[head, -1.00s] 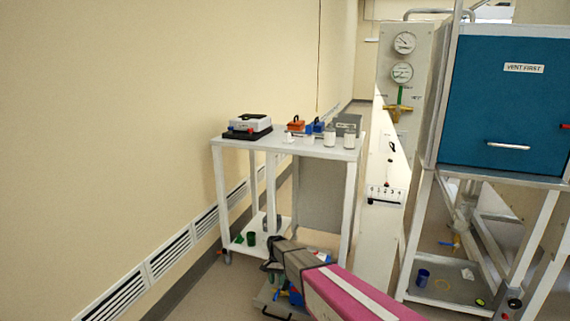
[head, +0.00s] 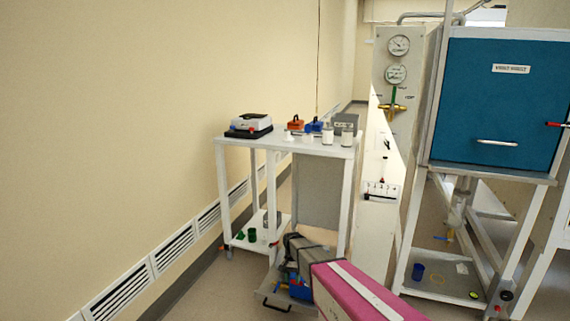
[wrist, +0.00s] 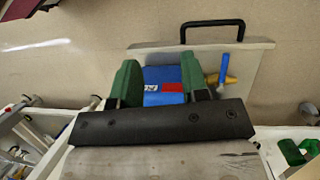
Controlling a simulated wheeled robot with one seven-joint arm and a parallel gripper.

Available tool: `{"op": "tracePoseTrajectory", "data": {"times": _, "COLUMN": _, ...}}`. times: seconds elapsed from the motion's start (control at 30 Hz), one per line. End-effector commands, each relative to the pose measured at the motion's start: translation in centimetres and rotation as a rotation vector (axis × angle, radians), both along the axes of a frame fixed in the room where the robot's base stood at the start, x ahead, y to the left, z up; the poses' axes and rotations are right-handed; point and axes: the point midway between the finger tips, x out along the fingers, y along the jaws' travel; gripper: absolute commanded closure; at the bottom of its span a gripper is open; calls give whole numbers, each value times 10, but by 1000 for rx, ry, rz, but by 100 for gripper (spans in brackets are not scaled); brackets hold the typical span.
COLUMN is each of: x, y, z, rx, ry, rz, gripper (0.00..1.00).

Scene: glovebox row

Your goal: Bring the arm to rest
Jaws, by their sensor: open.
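My gripper (wrist: 158,72) shows in the wrist view with two green fingers spread apart. A blue item with a red patch (wrist: 166,88) appears between them, below, on a pale tray (wrist: 142,56) with a black handle; nothing is visibly clamped. In the head view my pink and grey arm reaches in from the bottom edge, low in front of the white cart. Its grey end is over the tray (head: 270,297) near the floor. The fingertips are hidden there.
The white cart (head: 230,143) carries a black-and-white device (head: 249,125), an orange box (head: 296,123), a blue box (head: 314,127) and white bottles. A blue-fronted cabinet (head: 495,100) on a frame stands at right. A gauge panel (head: 402,100) is behind. Floor at lower left is clear.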

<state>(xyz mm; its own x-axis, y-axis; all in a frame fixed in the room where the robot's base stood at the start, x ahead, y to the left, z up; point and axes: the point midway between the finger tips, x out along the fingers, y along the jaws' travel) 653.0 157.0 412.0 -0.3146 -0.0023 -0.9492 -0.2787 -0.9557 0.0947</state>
Motion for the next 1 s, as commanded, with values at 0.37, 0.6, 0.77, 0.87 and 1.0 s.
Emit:
{"op": "tracePoseTrajectory", "data": {"times": 0.37, "x": -121, "y": -112, "z": 113, "rx": 55, "ry": -209, "rz": 174, "gripper": 59}}
{"op": "tracePoseTrajectory", "data": {"times": 0.6, "x": -172, "y": -152, "z": 157, "rx": 51, "ry": -309, "rz": 278, "gripper": 59}}
{"op": "tracePoseTrajectory", "data": {"times": 0.77, "x": -177, "y": -158, "z": 162, "rx": 48, "ry": -326, "rz": 298, "gripper": 59}}
{"op": "tracePoseTrajectory", "data": {"times": 0.87, "x": -176, "y": -158, "z": 162, "rx": 48, "ry": -326, "rz": 299, "gripper": 59}}
{"op": "tracePoseTrajectory", "data": {"times": 1.0, "x": -176, "y": -158, "z": 161, "rx": 48, "ry": -325, "rz": 298, "gripper": 59}}
